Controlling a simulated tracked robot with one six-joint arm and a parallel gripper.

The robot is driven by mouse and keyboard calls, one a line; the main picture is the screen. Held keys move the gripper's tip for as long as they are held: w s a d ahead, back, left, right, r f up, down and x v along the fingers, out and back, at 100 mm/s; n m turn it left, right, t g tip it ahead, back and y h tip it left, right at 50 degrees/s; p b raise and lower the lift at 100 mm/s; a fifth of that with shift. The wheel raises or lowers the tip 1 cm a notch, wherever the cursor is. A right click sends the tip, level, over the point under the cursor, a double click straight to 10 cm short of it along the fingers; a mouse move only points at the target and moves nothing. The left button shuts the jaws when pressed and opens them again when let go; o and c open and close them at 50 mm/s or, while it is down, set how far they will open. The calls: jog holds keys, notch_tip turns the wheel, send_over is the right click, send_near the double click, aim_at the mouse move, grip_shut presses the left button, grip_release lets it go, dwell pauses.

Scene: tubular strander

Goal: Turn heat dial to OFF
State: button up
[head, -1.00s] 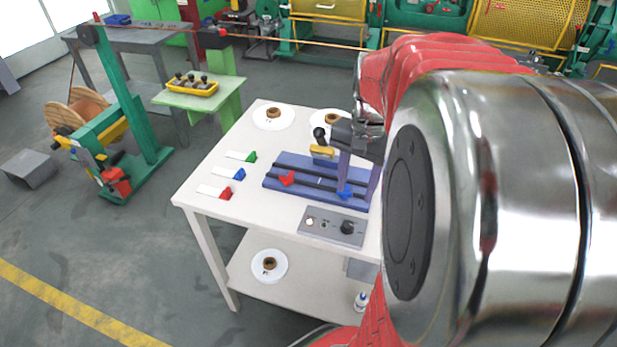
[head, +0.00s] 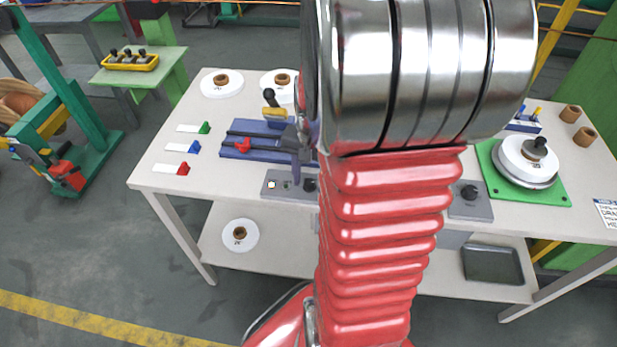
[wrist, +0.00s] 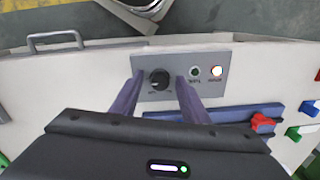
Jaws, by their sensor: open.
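The heat dial is a black round knob (wrist: 159,79) on a grey control box (wrist: 149,95) at the table's front edge. The knob also shows in the head view (head: 309,185), partly beside my arm. My gripper (wrist: 158,73) is open, with one finger on each side of the knob in the wrist view. I cannot tell whether the fingers touch it. The knob's pointer and scale are too small to read surely. A dark indicator (wrist: 194,71) and a lit lamp (wrist: 217,71) are on the same box. In the head view, my gripper (head: 298,180) is partly hidden by my arm.
A blue slotted fixture (head: 238,144) with a red clamp (head: 243,146) lies behind the box. Red, blue and green-ended tags lie left. A second grey box with a black knob (head: 468,192) stands right, near a green plate (head: 557,193) with a white spool.

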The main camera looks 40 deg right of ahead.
jog(key=shift+f, duration=0.1)
jog(key=shift+c, duration=0.3)
grip_shut()
